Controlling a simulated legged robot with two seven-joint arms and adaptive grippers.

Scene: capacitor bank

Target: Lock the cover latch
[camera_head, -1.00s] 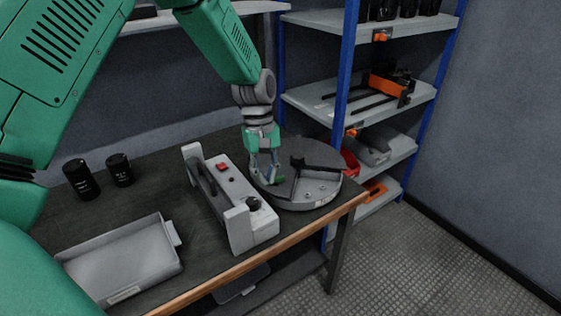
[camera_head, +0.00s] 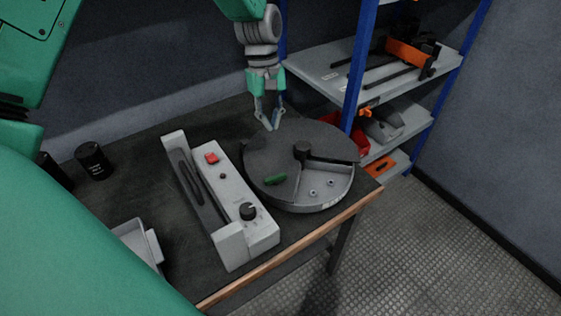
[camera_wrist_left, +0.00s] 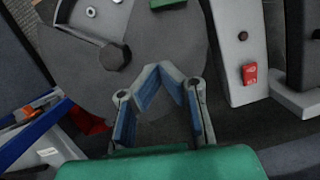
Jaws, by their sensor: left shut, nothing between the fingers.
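The round grey drum (camera_head: 300,165) stands on the bench, with a flat cover over most of its top and a black hub (camera_head: 303,151) in its middle. An open wedge at the front right shows small studs inside. A green latch (camera_head: 275,179) lies on the cover near its front left rim; its edge also shows at the top of the left wrist view (camera_wrist_left: 166,3). My left gripper (camera_head: 271,126) is shut and empty, pointing down over the drum's back left edge, apart from the latch. Its fingertips meet in the left wrist view (camera_wrist_left: 160,70). My right gripper is out of view.
A grey control box (camera_head: 224,195) with a red button and black knob stands left of the drum. A grey tray (camera_head: 132,240) and black cylinders (camera_head: 92,160) are farther left. A blue-framed shelf (camera_head: 360,70) rises behind right. The bench's wooden edge (camera_head: 290,250) runs along the front.

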